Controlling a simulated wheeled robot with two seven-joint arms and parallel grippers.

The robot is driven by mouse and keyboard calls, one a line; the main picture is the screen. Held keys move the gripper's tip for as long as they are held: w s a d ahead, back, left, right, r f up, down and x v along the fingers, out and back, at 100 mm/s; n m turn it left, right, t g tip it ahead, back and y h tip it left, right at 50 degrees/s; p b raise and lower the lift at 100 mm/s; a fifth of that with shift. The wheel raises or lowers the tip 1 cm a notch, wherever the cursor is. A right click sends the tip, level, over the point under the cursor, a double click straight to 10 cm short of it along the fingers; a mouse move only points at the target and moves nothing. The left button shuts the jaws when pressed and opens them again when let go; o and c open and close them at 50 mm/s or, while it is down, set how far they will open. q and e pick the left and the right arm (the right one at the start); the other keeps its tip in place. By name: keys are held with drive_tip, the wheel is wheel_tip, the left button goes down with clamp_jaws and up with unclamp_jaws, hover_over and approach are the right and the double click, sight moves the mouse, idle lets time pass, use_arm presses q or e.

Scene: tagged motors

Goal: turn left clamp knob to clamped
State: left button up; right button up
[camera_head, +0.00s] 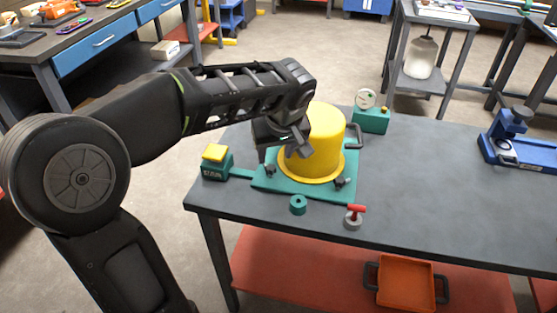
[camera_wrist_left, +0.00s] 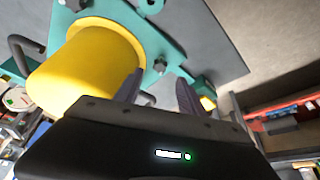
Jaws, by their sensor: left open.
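A teal base plate (camera_head: 262,184) lies on the grey table with a yellow cylindrical motor (camera_head: 325,140) upright on it. The left clamp knob (camera_head: 270,170) is small and black, at the plate's left front. It also shows in the left wrist view (camera_wrist_left: 160,67), beyond the gap between the fingers. A second black knob (camera_head: 340,183) sits at the right front of the plate. My left gripper (camera_head: 283,149) is open and empty, above and behind the left knob, close to the motor's left side. In the wrist view its two fingers (camera_wrist_left: 158,92) are apart and no contact with the knob shows.
A teal box with a yellow top (camera_head: 214,163) stands left of the plate. A teal ring (camera_head: 298,204) and a red-handled piece (camera_head: 354,215) lie in front. A gauge block (camera_head: 370,118) stands behind right. The table's right middle is clear, with a blue device (camera_head: 520,150) beyond.

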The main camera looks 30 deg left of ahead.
sight(272, 170)
use_arm(q)
drive_tip(key=shift+x, duration=3.9)
drive_tip(key=shift+s, duration=0.1)
clamp_jaws()
